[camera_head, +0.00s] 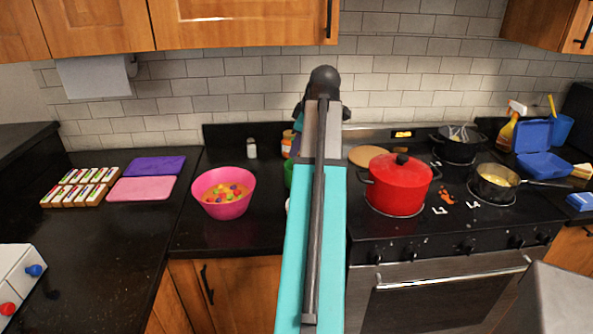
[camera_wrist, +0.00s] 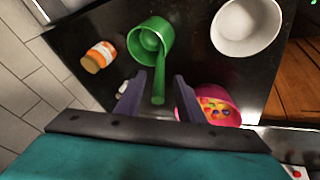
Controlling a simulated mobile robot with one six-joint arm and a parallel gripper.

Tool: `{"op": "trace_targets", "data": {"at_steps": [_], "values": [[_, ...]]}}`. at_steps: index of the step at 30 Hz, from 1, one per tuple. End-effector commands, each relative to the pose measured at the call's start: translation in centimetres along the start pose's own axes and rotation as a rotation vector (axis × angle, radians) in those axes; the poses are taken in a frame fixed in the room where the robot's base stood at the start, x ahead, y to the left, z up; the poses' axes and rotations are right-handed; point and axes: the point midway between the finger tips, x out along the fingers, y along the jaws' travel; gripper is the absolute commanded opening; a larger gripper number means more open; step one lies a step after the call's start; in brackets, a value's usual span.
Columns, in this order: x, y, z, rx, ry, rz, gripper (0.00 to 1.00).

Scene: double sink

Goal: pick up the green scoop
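The green scoop (camera_wrist: 152,42) lies on the black counter in the wrist view, with its cup in the upper middle and its handle pointing down the picture. My gripper (camera_wrist: 156,88) is open, with one dark purple finger on each side of the handle. I see gaps between the handle and both fingers; whether the fingers are down at handle height I cannot tell. In the head view only a green sliver of the scoop (camera_head: 288,173) shows beside my arm, which hides the rest of it and my fingers.
Near the scoop are a white bowl (camera_wrist: 245,24), an orange-labelled jar (camera_wrist: 97,57) and a pink bowl of colourful pieces (camera_head: 224,205). A white-bodied shaker (camera_head: 251,148) stands near the wall. A red pot (camera_head: 398,188) sits on the stove to the right.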

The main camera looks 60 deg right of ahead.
Motion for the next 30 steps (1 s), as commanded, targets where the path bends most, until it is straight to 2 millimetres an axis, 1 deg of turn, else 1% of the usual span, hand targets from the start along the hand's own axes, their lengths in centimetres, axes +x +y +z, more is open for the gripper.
{"op": "trace_targets", "data": {"at_steps": [3, 6, 16, 20, 23, 30], "values": [[0.8, 0.0, 0.0, 0.000, 0.000, 0.001, 0.35], [1.2, 0.0, 0.0, 0.000, 0.000, 0.001, 0.35], [1.2, 0.0, 0.0, 0.000, 0.000, 0.001, 0.35], [1.6, 0.0, 0.0, 0.001, -0.001, 0.000, 0.35], [2.1, 0.1, -0.1, 0.001, -0.001, 0.001, 0.35], [4.3, 0.1, -0.3, 0.001, -0.001, 0.000, 0.35]]}}
